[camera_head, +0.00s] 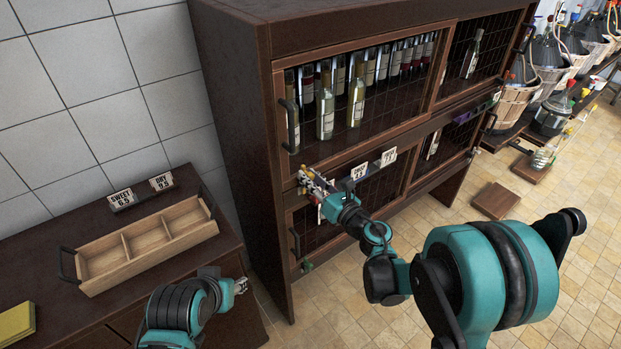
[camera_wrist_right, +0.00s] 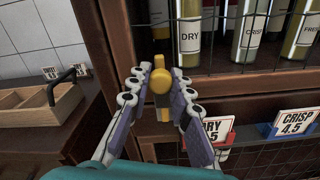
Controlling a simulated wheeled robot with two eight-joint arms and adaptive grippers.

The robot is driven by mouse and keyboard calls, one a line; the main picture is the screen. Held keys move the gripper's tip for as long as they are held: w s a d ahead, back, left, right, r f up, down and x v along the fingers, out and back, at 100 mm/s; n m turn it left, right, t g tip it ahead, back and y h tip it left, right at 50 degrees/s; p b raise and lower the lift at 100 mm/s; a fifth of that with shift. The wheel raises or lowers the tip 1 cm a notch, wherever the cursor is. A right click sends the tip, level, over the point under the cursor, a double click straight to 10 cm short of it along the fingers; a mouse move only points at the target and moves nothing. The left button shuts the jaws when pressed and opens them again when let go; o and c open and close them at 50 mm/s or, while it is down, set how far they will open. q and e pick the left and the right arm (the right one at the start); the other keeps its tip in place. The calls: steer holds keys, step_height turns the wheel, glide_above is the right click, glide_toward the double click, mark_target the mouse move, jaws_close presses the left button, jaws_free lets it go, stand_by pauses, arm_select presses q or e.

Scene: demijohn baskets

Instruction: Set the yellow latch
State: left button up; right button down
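The yellow latch (camera_wrist_right: 160,82) shows in the right wrist view as a round knob with a vertical bar, on the dark wooden frame of the wine cabinet (camera_wrist_right: 118,35). My right gripper (camera_wrist_right: 162,78) points at it, with one fingertip on each side of the knob. The fingers are apart; a narrow gap seems to show beside the knob, and I see no clear grip. In the head view my right gripper (camera_head: 312,184) is at the cabinet's left front post, and the latch is too small to make out there. My left gripper (camera_head: 240,286) is low beside the counter, its fingers unclear.
Bottles stand behind the upper mesh door (camera_head: 375,90), which has a dark handle (camera_head: 290,125). Price signs (camera_head: 388,157) sit between the doors. A wooden tray (camera_head: 150,245) is on the left counter. A wooden block (camera_head: 495,200) and demijohn baskets (camera_head: 513,100) are at right.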

mark_target(299, 158)
steer(key=shift+r+p, duration=1.3)
steer(key=shift+r, duration=0.55)
steer(key=shift+w+f, duration=0.1)
steer(key=shift+f, duration=0.05)
steer(key=c, duration=1.3)
jaws_free()
steer(key=shift+c, duration=0.2)
steer(key=v, duration=1.2)
